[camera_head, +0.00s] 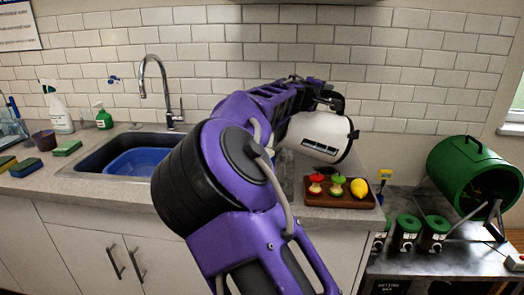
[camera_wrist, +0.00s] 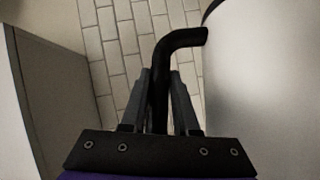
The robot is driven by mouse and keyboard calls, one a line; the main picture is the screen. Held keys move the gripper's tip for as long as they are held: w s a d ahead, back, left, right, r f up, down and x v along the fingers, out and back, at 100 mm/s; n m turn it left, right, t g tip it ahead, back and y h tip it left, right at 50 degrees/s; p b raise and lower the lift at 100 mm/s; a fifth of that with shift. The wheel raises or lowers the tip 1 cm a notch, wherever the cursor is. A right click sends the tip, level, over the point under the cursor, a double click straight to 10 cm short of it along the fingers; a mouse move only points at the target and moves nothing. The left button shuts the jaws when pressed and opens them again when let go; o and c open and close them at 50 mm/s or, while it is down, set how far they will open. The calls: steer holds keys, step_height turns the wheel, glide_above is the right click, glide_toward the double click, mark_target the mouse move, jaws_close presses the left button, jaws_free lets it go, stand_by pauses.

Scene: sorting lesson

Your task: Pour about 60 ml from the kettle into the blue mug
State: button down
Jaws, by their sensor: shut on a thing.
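The kettle (camera_head: 318,135) is white with a black handle (camera_wrist: 182,40). In the head view it hangs in the air above the counter, right of the sink, and looks tilted. Its pale body (camera_wrist: 265,95) fills the right of the wrist view. My gripper (camera_wrist: 160,85) is shut on the black handle, one finger on each side of it. In the head view my purple arm hides most of the grip. No stream of water shows. I do not see the blue mug in either view; my arm and the kettle cover part of the counter.
A brown board (camera_head: 340,199) with two apple cores and a lemon (camera_head: 359,188) lies just below the kettle. The sink holds a blue basin (camera_head: 147,161). A green drum (camera_head: 465,178) and several jars stand at the right. Bottles and sponges are at the left.

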mark_target(343, 108)
steer(key=shift+m+g+y, duration=0.8)
steer(key=d+f+p, duration=0.1)
steer(key=w+d+f+p, duration=0.1)
steer(key=d, duration=0.1)
steer(key=d+f+p, duration=0.1)
steer(key=d, duration=0.1)
steer(key=shift+w+d+f+p, duration=0.15)
steer(key=shift+d+p, duration=0.1)
steer(key=shift+p, duration=0.15)
steer(key=shift+f, duration=0.35)
steer(key=shift+d+p, duration=0.25)
steer(key=shift+p, duration=0.25)
steer(key=shift+d+f+y, duration=0.15)
steer(key=shift+f+y, duration=0.1)
steer(key=shift+y, duration=0.05)
steer(key=shift+f+g, duration=0.25)
steer(key=shift+g, duration=0.05)
